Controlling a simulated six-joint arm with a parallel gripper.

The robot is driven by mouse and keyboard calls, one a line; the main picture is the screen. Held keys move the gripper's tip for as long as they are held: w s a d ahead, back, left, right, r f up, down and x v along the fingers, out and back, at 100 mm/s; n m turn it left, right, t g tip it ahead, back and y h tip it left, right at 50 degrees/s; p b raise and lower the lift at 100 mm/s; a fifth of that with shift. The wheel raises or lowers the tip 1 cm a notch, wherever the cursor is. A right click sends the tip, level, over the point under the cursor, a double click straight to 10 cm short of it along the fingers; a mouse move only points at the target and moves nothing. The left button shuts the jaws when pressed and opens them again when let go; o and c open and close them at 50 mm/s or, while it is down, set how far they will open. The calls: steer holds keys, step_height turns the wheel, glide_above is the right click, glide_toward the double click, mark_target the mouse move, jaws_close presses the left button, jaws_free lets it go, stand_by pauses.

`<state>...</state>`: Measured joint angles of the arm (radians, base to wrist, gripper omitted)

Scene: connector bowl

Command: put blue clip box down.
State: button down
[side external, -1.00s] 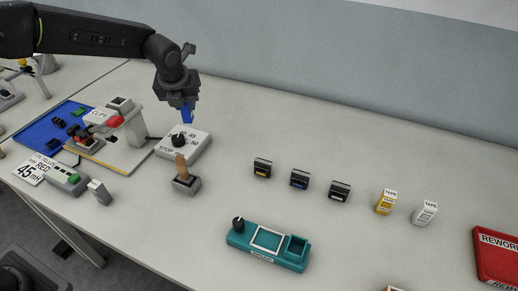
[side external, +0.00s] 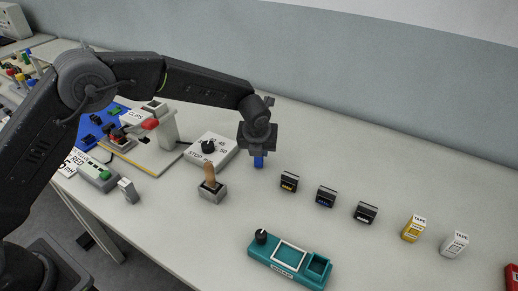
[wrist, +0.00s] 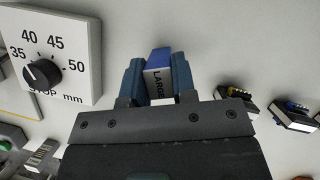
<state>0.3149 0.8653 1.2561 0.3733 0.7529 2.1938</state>
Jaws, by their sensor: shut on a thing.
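The blue clip box (wrist: 159,58) is in the wrist view, upright in the picture between the two fingers, with a blue top and a white face lettered "LARGE". My gripper (wrist: 157,72) is shut on it, one finger on each side. In the side view my gripper (side external: 258,152) points down over the bare table, right of the grey stop dial box and left of the row of small boxes. A small blue part shows below its body there; box and fingers are hard to tell apart. The gap to the table is unclear.
The stop dial box (side external: 213,150) and a wooden-handled stamp (side external: 210,178) stand to the left. Several small boxes, the nearest black with a yellow mark (side external: 289,181), run off to the right. A teal fixture (side external: 290,262) lies in front. The table behind the row is clear.

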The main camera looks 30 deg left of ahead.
steer(key=shift+f, duration=0.25)
steer(key=c, duration=0.9)
jaws_free()
steer(key=shift+f, duration=0.15)
steer(key=v, duration=1.2)
steer(key=shift+s, duration=0.1)
